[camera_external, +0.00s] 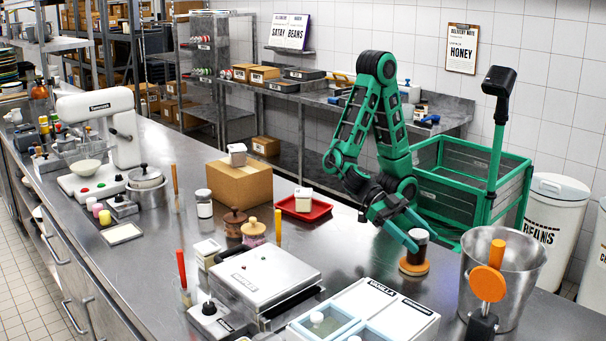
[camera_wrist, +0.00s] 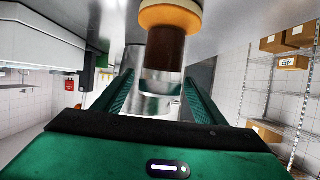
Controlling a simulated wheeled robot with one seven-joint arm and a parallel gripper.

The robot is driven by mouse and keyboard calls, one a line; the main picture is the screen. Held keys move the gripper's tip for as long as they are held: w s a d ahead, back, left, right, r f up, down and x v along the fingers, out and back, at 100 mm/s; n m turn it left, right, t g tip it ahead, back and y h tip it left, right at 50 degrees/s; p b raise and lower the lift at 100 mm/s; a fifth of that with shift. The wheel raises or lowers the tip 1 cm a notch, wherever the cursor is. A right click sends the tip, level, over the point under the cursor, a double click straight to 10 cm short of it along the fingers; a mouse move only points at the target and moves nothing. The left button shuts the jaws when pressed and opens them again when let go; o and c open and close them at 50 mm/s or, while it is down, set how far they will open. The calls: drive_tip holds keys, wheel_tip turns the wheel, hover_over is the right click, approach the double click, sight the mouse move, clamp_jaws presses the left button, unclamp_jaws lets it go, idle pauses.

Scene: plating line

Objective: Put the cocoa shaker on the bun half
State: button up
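The cocoa shaker (camera_external: 418,241), dark brown with a pale silvery top, stands upright on the orange-brown bun half (camera_external: 414,268) near the counter's right end. The wrist view is upside down: the bun half (camera_wrist: 170,16) is at the top edge, with the shaker's brown body (camera_wrist: 166,48) touching it and its silvery end towards me. My gripper (camera_external: 408,232) is at the shaker's upper part. In the wrist view its green fingers (camera_wrist: 160,82) stand on either side of the shaker, with a gap at the left, so it looks open. Contact at the right finger is unclear.
A metal bin (camera_external: 530,262) and an orange-topped dispenser (camera_external: 488,284) stand to the right. A white-framed container (camera_external: 345,303) is in front. A red tray (camera_external: 290,209), cardboard box (camera_external: 240,184) and press (camera_external: 265,275) are to the left.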

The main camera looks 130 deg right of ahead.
drive_tip(key=v, duration=1.2)
